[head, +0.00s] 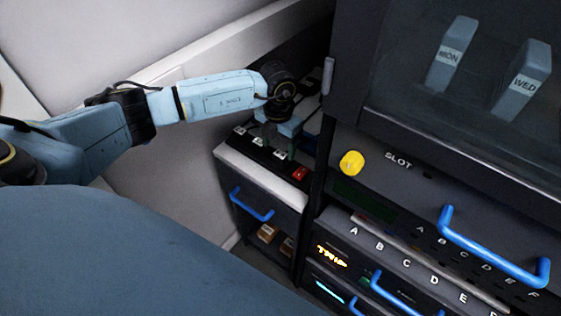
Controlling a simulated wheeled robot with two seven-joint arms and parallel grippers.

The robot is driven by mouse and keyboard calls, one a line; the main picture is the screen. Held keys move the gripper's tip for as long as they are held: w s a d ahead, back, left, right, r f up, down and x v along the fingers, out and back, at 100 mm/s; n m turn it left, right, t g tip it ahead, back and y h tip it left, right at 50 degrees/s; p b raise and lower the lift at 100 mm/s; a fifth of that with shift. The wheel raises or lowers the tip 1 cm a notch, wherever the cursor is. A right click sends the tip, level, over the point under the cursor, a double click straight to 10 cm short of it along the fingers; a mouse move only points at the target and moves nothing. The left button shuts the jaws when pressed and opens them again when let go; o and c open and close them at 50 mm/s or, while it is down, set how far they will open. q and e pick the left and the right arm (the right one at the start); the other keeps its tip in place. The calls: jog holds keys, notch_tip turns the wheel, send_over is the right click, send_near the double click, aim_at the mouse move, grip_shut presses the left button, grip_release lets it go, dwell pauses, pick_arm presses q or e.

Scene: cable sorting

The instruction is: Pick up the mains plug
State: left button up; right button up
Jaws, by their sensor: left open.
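My left arm reaches in from the left to a black power strip (272,158) with pale sockets and a red switch (300,173). My left gripper (284,135) is open, pointing down just over the strip's far part. I cannot clearly make out a mains plug; the gripper and wrist cover part of the strip and the dark space behind it. Whether the gripper touches anything there is too small to tell. My right gripper is not in view.
The strip lies on a pale-topped cabinet (240,165) with a blue handle (251,204). A dark rack with a yellow knob (352,163), blue handles (490,258) and a glass-fronted case stands close on the right. A pale wall is behind the arm.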

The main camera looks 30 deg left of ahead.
aim_at(280, 154)
pick_arm(q)
jog(key=f+b, duration=0.3)
jog(key=f, duration=0.1)
jog(key=shift+w+d+f, duration=0.1)
jog(key=shift+w, duration=0.15)
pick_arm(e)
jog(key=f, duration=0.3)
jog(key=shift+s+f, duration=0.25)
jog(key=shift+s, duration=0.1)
pick_arm(q)
jog(key=shift+c, duration=0.2)
